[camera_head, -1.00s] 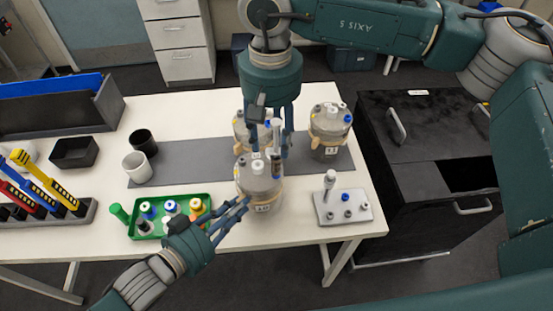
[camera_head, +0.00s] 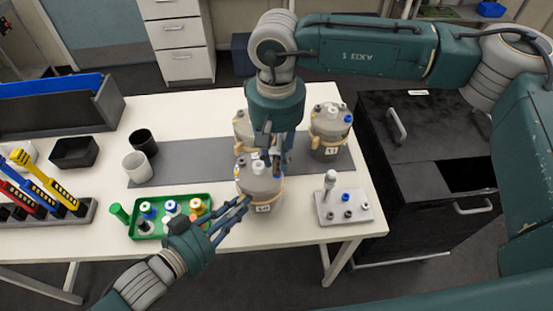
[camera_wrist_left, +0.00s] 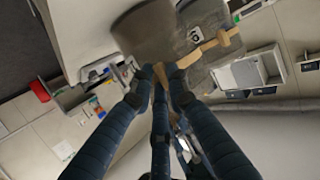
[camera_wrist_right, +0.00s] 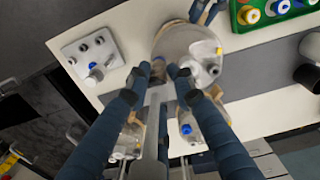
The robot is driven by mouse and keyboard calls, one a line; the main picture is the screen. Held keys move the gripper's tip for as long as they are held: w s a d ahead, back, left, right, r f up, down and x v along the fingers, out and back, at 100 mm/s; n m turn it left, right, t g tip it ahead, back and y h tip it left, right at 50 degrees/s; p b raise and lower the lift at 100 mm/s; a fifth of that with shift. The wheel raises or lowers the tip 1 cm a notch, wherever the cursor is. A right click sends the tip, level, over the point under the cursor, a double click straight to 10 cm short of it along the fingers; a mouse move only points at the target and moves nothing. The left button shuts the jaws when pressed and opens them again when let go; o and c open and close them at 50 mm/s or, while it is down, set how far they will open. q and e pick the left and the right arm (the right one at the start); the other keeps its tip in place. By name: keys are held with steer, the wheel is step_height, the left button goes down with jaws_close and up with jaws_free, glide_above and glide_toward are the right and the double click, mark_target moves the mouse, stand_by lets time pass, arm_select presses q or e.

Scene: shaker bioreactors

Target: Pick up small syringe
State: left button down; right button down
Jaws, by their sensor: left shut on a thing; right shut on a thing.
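My right gripper (camera_head: 270,150) reaches down from above at the front grey bioreactor (camera_head: 258,188). In the right wrist view its fingertips (camera_wrist_right: 163,76) are shut on a small dark cylinder (camera_wrist_right: 157,68) with a blue spot, over the bioreactor's lid edge. I cannot tell whether this is the small syringe or whether it touches a port. My left gripper (camera_head: 240,208) is shut at the near side of the same bioreactor; in the left wrist view its fingertips (camera_wrist_left: 160,72) meet near its tan band. A white-topped upright piece (camera_head: 330,179) stands on a grey block (camera_head: 362,209).
Two more bioreactors (camera_head: 330,132) stand behind on the grey mat (camera_head: 205,160). A green tray (camera_head: 146,231) with several capped bottles lies left of my left gripper. White and black cups (camera_head: 136,165) stand farther left.

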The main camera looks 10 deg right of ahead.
arm_select(q)
steer(key=shift+a+f, duration=0.15)
steer(key=shift+f, duration=0.2)
arm_select(e)
steer(key=shift+s+d, duration=0.1)
step_height(320, 180, up, 10)
arm_select(q)
steer(key=c, duration=1.7)
jaws_free()
steer(key=shift+r, duration=0.1)
steer(key=shift+o, duration=0.6)
steer(key=shift+r, duration=0.1)
